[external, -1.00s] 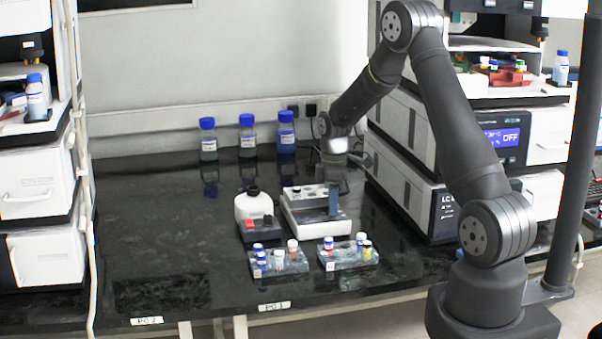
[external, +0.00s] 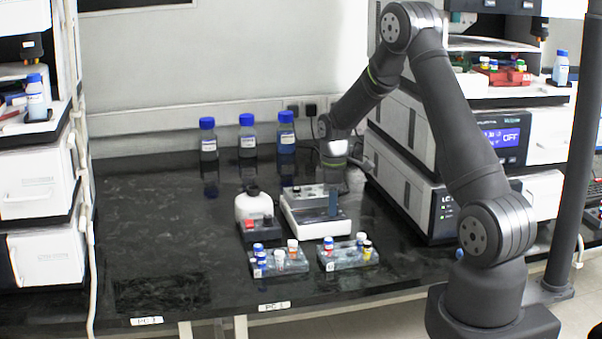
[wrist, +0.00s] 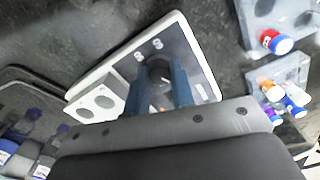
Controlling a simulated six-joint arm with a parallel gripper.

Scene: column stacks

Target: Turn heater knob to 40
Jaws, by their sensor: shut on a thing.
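The heater (external: 300,222) is a white block with round holes in its top and a dark front panel, near the middle of the bench. It also shows in the wrist view (wrist: 78,90). My gripper (external: 333,204) points down over the panel's right part. In the wrist view its blue fingers (wrist: 161,78) are shut on the heater knob (wrist: 161,98), one on each side. The fingers hide most of the knob, and I cannot read its scale or its setting.
Two vial racks (external: 279,270) (external: 348,262) with colour-capped vials stand in front of the heater. Blue-capped bottles (external: 247,137) line the wall. The bench's left side is clear.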

